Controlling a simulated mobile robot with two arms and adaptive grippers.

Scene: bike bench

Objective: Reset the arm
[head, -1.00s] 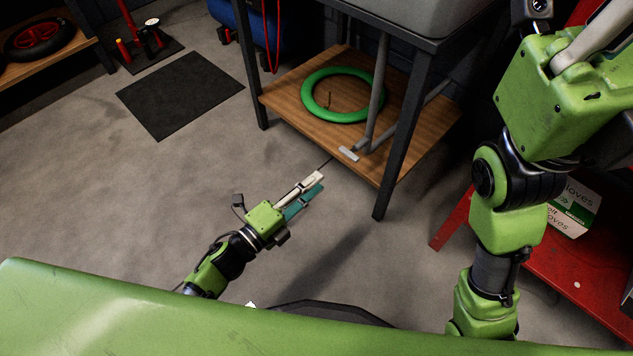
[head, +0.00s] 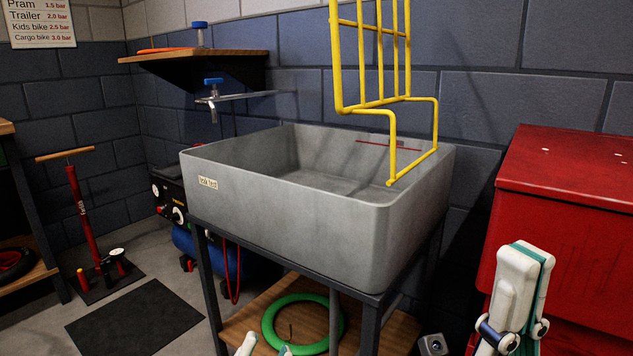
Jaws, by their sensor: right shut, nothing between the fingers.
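My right gripper (head: 527,252) is in the lower right of the head view, in front of the red cabinet. Its white fingers with teal pads point up and are closed together with nothing between them. My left gripper (head: 266,347) shows only its fingertips at the bottom edge, in front of the lower wooden shelf. The tips are apart and I see nothing held between them. The rest of both arms is out of frame.
A grey sink (head: 300,215) stands on a dark frame with a yellow rack (head: 385,100) over it. A green ring (head: 270,325) lies on the shelf below. A red cabinet (head: 560,165) is at right. A red floor pump (head: 80,215) and black mat (head: 135,320) are at left.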

